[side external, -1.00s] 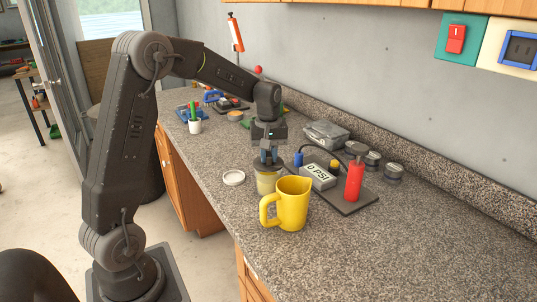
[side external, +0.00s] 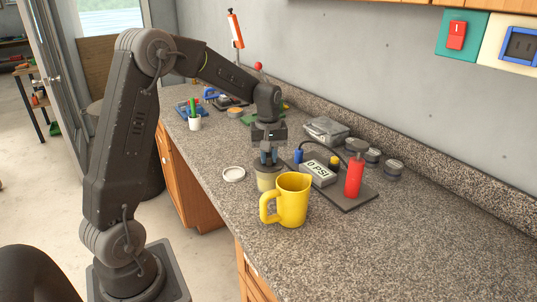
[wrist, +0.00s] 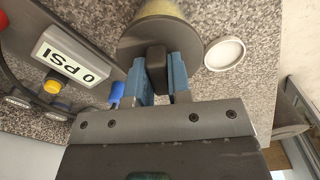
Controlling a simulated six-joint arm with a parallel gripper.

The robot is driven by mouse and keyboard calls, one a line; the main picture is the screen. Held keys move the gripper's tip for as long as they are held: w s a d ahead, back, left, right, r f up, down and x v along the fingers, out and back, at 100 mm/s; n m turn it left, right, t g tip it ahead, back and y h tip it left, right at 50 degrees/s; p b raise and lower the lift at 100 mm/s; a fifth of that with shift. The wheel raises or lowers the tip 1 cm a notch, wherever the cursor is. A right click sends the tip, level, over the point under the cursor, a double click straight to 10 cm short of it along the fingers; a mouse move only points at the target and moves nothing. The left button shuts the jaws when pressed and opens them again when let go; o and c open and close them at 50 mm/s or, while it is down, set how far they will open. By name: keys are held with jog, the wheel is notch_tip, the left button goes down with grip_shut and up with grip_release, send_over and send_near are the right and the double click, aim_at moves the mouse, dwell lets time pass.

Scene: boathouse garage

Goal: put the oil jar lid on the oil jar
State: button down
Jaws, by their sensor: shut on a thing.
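The oil jar (side external: 266,182) is a small pale yellow jar standing on the granite counter, just behind and left of the yellow mug. My gripper (side external: 268,159) points down directly above it. In the wrist view my blue fingers (wrist: 158,82) are shut on the dark knob of the grey round oil jar lid (wrist: 136,44). The lid (side external: 268,170) is level over the jar's mouth, at or very close to the rim; I cannot tell whether it is fully seated. The jar's yellowish side (wrist: 160,8) shows beyond the lid in the wrist view.
A yellow mug (side external: 292,200) stands close in front of the jar. A white round lid or dish (side external: 234,174) lies to the left. A gauge box (side external: 318,173) reading 0 PSI and a red cylinder (side external: 354,177) sit on a dark plate to the right. The counter's right front is clear.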

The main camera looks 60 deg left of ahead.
jog(key=c, duration=1)
grip_release()
notch_tip(320, 180, up, 14)
jog(key=shift+f, duration=0.1)
jog(key=s+d+f+m+t, duration=0.1)
jog(key=s+d+m+t, duration=0.1)
jog(key=s+d+m, duration=0.2)
jog(key=s+d+f+m+t, duration=0.1)
jog(key=s+d+m, duration=0.3)
jog(key=s+d, duration=0.4)
jog(key=s+d+f+m+t, duration=0.1)
jog(key=s+d+m+t, duration=0.1)
jog(key=s+d+m, duration=0.3)
jog(key=shift+s+d+f+t, duration=0.1)
jog(key=shift+s+d, duration=0.2)
jog(key=shift+s, duration=0.3)
jog(key=shift+s+d+r+t, duration=0.1)
jog(key=shift+s+d, duration=0.25)
jog(key=shift+s, duration=0.25)
jog(key=shift+s+d+f+t, duration=0.1)
jog(key=shift+s+d, duration=0.2)
jog(key=shift+s, duration=0.3)
